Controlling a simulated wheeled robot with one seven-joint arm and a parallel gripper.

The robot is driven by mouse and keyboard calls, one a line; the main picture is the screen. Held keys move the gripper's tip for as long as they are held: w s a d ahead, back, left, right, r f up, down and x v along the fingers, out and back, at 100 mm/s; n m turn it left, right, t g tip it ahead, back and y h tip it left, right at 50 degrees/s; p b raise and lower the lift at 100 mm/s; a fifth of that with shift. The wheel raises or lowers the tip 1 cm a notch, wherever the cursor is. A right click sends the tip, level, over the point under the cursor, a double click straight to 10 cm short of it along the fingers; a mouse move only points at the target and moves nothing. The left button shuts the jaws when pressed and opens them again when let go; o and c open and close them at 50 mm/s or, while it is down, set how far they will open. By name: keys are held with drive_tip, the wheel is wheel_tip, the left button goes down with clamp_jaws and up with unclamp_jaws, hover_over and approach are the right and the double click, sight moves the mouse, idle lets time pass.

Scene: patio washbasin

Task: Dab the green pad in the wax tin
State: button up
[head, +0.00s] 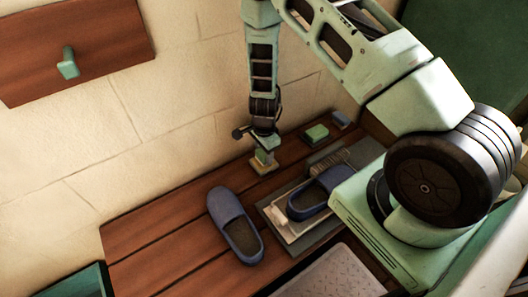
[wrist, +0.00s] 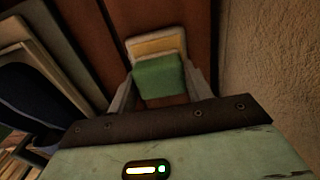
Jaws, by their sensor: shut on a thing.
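My gripper (wrist: 160,92) is shut on a green pad (wrist: 158,78), which sits between its two fingers. In the head view my gripper (head: 264,148) points down over the wooden bench near the wall. Just beyond the pad in the wrist view is a shallow square thing with a pale rim and a tan inside, which looks like the wax tin (wrist: 156,43). It also shows low under the gripper in the head view (head: 264,169). The pad overlaps its near part in the wrist view. I cannot tell whether they touch.
A blue shoe (head: 236,226) lies on the bench (head: 160,240). Another blue shoe (head: 318,196) rests on a grey mat with a pale board. A green-topped block (head: 316,133) and a small grey-blue block (head: 340,119) stand at the back right. The bench's left part is clear.

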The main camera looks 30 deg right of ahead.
drive_tip(key=shift+f, duration=0.55)
idle(1.4)
drive_tip(key=shift+r, duration=0.1)
drive_tip(key=shift+r+p, duration=3)
drive_tip(key=shift+r, duration=0.45)
drive_tip(key=shift+r, duration=0.1)
